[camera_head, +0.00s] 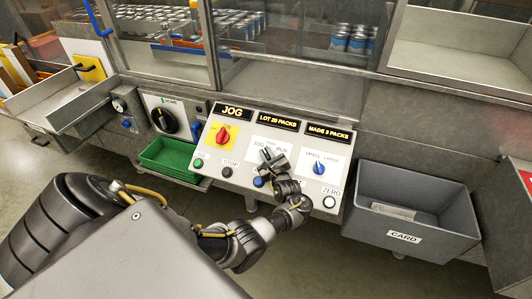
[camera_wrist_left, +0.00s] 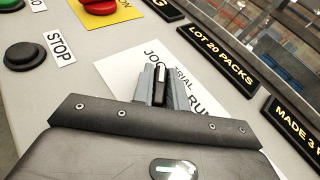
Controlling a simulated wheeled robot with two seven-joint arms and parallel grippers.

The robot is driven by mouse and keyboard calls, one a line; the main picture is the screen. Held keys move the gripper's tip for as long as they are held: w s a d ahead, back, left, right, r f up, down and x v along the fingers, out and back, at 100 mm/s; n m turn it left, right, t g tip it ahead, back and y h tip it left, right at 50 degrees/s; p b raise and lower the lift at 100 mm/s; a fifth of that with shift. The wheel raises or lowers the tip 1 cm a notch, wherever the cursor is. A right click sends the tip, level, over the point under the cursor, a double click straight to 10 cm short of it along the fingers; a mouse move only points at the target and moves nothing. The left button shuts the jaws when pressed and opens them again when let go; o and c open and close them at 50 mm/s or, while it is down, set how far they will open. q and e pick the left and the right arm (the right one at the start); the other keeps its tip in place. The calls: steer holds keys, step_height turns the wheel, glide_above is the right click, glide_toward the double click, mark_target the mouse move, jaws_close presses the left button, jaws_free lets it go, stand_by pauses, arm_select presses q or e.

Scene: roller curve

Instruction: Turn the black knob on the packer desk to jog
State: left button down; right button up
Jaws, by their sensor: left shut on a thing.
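The packer desk (camera_head: 210,160) is a sloped light panel with a white label reading JOG, TRIAL and RUN. My left gripper (camera_head: 271,157) is at this label, its fingers shut on the black knob. In the left wrist view the black knob (camera_wrist_left: 160,75) shows between the fingertips (camera_wrist_left: 155,88), with a white line on it. The line points up in that picture, toward the JOG end of the label; fingers hide part of the lettering. The left display (camera_head: 232,111) reads JOG. My right gripper is not in view.
A red knob on a yellow plate (camera_head: 224,135), a black STOP button (camera_head: 227,171) and a blue knob (camera_head: 319,168) share the desk. A green tray (camera_head: 170,158) is at left, a grey CARD bin (camera_head: 413,205) at right. Displays read LOT 20 PACKS and MADE 3 PACKS.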

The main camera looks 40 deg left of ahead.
arm_select(q)
steer(key=c, duration=1.4)
jaws_free()
steer(key=v, duration=1)
steer(key=shift+s+d+r, duration=0.1)
steer(key=shift+s+d, duration=0.1)
steer(key=shift+d, duration=0.15)
